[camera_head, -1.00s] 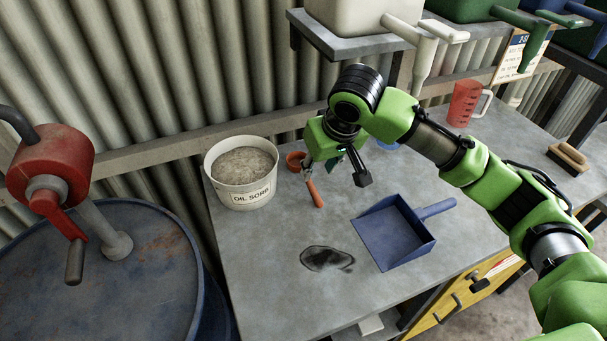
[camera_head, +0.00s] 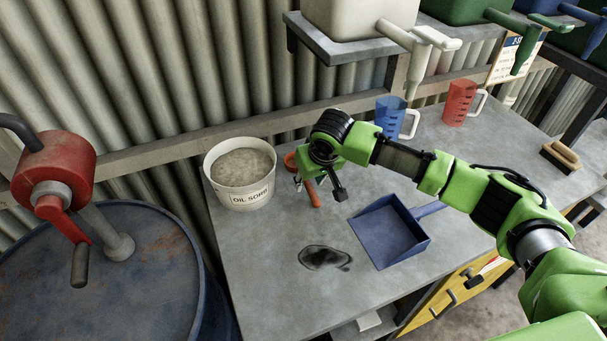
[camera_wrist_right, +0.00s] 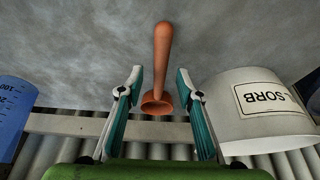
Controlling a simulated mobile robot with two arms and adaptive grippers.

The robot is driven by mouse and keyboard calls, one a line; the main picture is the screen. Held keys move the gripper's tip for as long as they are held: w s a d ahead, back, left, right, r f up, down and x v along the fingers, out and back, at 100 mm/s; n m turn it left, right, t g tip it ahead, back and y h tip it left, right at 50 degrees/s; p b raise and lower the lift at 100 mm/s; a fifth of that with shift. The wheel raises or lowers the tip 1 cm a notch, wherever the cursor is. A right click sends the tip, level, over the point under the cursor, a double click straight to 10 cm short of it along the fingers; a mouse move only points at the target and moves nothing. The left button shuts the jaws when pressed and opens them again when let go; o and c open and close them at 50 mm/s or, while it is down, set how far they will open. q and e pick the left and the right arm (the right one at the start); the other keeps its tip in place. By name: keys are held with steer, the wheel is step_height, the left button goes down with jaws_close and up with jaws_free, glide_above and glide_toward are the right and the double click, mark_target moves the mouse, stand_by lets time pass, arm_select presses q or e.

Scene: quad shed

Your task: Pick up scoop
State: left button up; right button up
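The orange-brown scoop (camera_head: 314,194) lies on the grey bench, just right of the oil sorb bucket. My right gripper hides its middle in the head view, with its round bowl end (camera_head: 290,161) showing behind. My right gripper (camera_head: 319,187) is low over the scoop, open and empty. In the right wrist view the scoop (camera_wrist_right: 162,55) lies between the two spread fingers of the gripper (camera_wrist_right: 159,80), with a gap on each side; its handle points away past the fingertips. I cannot tell the exact height above the scoop. My left gripper is not in view.
The white oil sorb bucket (camera_head: 240,177) stands close left of the gripper. A blue dustpan (camera_head: 388,235) lies right of a dark stain (camera_head: 325,258). Blue (camera_head: 391,117) and red (camera_head: 460,103) jugs and a brush (camera_head: 560,156) are farther right. A shelf (camera_head: 345,46) overhangs the bench's back.

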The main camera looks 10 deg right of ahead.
steer(key=shift+x, duration=0.95)
steer(key=shift+r, duration=0.1)
jaws_close()
steer(key=shift+r+b, duration=0.35)
steer(key=shift+r, duration=0.25)
steer(key=v, duration=0.1)
steer(key=b+v, duration=0.1)
steer(key=shift+w+d+r, duration=0.1)
steer(key=shift+d+r, duration=0.05)
steer(key=shift+r, duration=0.2)
steer(key=s+d+r+b, duration=0.2)
steer(key=s+d+r, duration=0.4)
steer(key=s+r, duration=0.3)
steer(key=s, duration=0.3)
steer(key=shift+b, duration=0.4)
